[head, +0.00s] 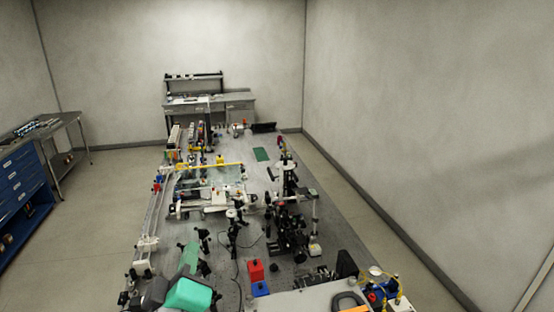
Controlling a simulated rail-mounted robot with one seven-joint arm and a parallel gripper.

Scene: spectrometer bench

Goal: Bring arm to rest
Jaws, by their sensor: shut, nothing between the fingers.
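I look down the length of a long grey optical bench (335,231) crowded with instruments. I cannot make out my gripper or my arm for certain anywhere in this view, so its pose relative to the bench does not show.
Dark optical mounts (290,235) stand mid-bench. A red block (256,270), a blue block (261,289) and a teal object (189,295) are near the front. A blue drawer cabinet (22,180) stands left, a desk (212,103) behind. The floor strip (120,182) left of the bench is clear.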

